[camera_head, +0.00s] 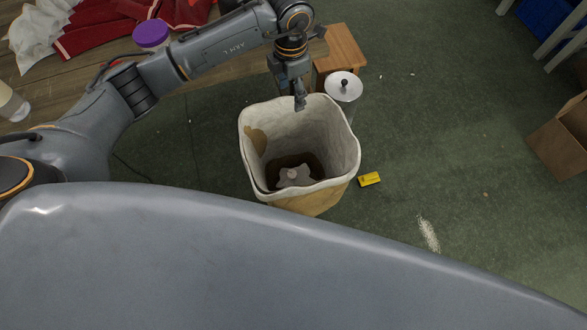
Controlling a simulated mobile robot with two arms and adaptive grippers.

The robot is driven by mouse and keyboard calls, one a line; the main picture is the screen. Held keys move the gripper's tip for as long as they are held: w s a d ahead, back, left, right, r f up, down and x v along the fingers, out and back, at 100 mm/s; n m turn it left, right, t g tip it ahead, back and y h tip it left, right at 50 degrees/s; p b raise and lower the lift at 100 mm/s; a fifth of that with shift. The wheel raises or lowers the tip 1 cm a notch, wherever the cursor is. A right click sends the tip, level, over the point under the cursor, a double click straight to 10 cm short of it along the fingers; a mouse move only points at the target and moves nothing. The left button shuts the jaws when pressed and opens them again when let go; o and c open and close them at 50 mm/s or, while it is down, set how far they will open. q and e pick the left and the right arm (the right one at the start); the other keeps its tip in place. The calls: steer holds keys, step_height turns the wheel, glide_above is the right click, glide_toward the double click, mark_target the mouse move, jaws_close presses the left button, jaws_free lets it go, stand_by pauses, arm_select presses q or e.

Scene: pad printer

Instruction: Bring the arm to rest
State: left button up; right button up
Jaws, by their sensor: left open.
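My left arm (200,55) comes in from the left and reaches over the wooden table to the upper middle of the view. My left gripper (299,103) points down over the far rim of a lined bin (341,150). It is open, and I see nothing held in it. Its fingers appear nearly in line from this angle. My right gripper is not in view.
Inside the bin lies a pale crumpled item (294,177). A metal canister with a lid (343,86) stands behind it. A yellow box (369,179) lies on the green floor. A purple-lidded jar (151,35) and red cloth (100,33) are on the table (215,72). A cardboard box (562,140) stands right.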

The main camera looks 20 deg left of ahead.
arm_select(q)
steer(key=shift+r, duration=0.35)
